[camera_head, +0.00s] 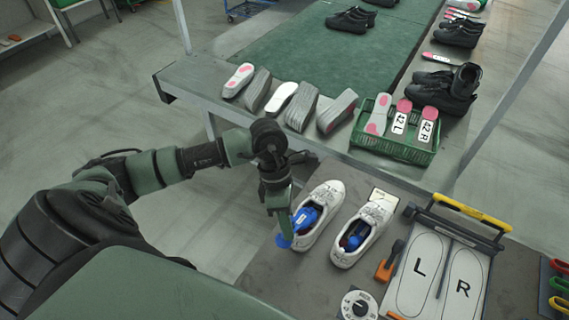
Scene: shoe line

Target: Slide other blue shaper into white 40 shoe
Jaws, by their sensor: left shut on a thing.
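Two white shoes stand side by side on the grey worktop. The left white shoe (331,196) has a blue shaper (307,217) at its opening. The right white shoe (375,216) has another blue shaper (355,236) inside its opening. My left gripper (281,222) points down at the left edge of the left shoe and is shut on a blue shaper. A blue rounded end (284,241) shows just below its fingertips, outside the shoe's heel. I cannot tell whether this end joins the blue part in the opening. My right gripper is not in view.
A board marked L and R (438,275) with a yellow handle lies right of the shoes. An orange-handled tool (389,262) and a dial (359,305) are near it. Behind are a green crate (394,149) with insoles and several grey wedges (300,107).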

